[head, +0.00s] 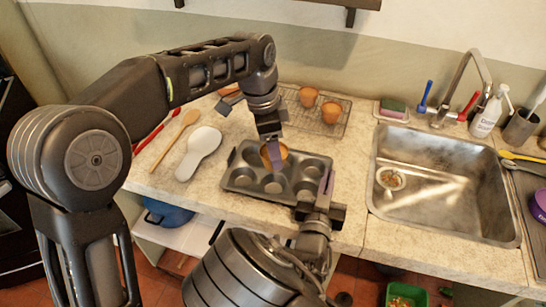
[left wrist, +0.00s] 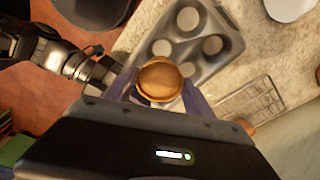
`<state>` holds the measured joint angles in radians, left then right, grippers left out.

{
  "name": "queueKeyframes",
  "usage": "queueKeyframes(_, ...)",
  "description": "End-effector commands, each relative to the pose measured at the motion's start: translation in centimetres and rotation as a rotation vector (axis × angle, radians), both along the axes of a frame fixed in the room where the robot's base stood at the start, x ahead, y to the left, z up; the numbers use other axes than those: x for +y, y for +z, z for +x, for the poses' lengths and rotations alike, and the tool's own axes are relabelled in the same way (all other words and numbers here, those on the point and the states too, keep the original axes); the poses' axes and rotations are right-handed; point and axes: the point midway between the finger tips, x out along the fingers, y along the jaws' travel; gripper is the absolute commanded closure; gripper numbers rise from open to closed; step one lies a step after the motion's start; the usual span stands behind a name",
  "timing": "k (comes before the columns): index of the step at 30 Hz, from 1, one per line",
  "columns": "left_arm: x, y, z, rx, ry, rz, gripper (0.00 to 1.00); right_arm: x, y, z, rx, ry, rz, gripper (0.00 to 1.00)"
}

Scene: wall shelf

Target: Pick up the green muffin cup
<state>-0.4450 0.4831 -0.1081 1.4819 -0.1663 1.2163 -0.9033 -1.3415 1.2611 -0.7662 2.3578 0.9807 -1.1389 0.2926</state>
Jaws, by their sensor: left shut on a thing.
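My left gripper (head: 273,155) is over the dark muffin tin (head: 238,180) and is shut on a muffin (head: 283,151). In the left wrist view the muffin (left wrist: 160,80) sits between the two purple fingers (left wrist: 160,92), with a golden-brown top. Its cup looks orange-brown; I see no clearly green cup. I cannot tell whether the muffin touches the tin. The tin's visible wells look empty. My right gripper (head: 325,188) is by the tin's right front corner; its finger gap is not clear.
Two orange-brown muffins (head: 308,96) (head: 331,112) are on the wire rack (head: 342,127) behind. A white spoon rest (head: 199,150) and wooden spoon (head: 175,140) lie left. The sink (head: 430,210) is right. A green bin (head: 405,294) is below the counter.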

Motion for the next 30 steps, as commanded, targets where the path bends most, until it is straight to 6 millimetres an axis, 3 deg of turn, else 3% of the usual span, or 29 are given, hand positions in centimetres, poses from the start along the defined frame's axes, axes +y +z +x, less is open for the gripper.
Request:
queueKeyframes(16,0.00,0.06,-0.01,0.000,-0.001,0.000,0.78,-0.02,0.01,0.00,0.000,0.000,0.000,1.00)
queueKeyframes(26,0.00,0.05,-0.01,0.000,-0.001,0.000,0.78,-0.01,0.01,0.00,0.000,0.000,0.000,0.71)
queueKeyframes(30,0.00,0.05,-0.01,0.000,-0.001,0.000,0.78,-0.01,0.01,0.00,0.000,0.000,0.000,0.71)
